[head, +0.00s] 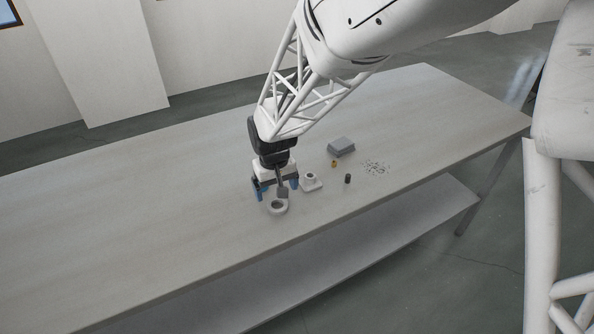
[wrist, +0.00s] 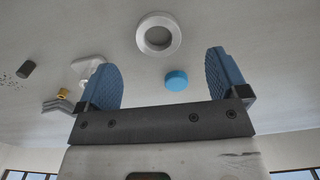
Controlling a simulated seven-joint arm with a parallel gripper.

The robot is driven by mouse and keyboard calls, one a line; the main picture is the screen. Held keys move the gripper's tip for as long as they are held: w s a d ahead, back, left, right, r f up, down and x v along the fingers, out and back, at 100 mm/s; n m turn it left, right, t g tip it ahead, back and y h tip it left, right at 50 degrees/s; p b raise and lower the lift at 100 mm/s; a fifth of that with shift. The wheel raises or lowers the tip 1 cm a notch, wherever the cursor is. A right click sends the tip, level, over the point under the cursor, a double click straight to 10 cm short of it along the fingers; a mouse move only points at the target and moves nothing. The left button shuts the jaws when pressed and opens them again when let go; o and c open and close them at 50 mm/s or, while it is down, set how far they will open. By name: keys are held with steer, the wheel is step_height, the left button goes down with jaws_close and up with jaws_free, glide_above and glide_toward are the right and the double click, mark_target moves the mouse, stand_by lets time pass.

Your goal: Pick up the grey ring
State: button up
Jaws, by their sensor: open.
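The grey ring (head: 278,206) lies flat on the table, just in front of my gripper in the head view. It shows whole in the wrist view (wrist: 143,36), beyond the fingertips and roughly centred between them. My gripper (head: 275,189) is open and points down, with blue pads on both fingers; the open fingers also show in the wrist view (wrist: 166,78). A blue round piece (wrist: 176,80) lies on the table near the right finger in the wrist view.
A white flanged piece (head: 311,182) stands right of my gripper. Further right are a small orange piece (head: 334,163), a dark cylinder (head: 348,179), a grey block (head: 341,146) and scattered small bits (head: 376,167). The table's left side (head: 120,215) is clear.

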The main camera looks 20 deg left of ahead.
mark_target(278, 209)
steer(key=shift+f, duration=0.6)
steer(key=shift+f, duration=0.15)
steer(key=shift+w+f, duration=0.15)
steer(key=shift+f, duration=2.3)
steer(key=shift+c, duration=0.3)
steer(key=c, duration=0.9)
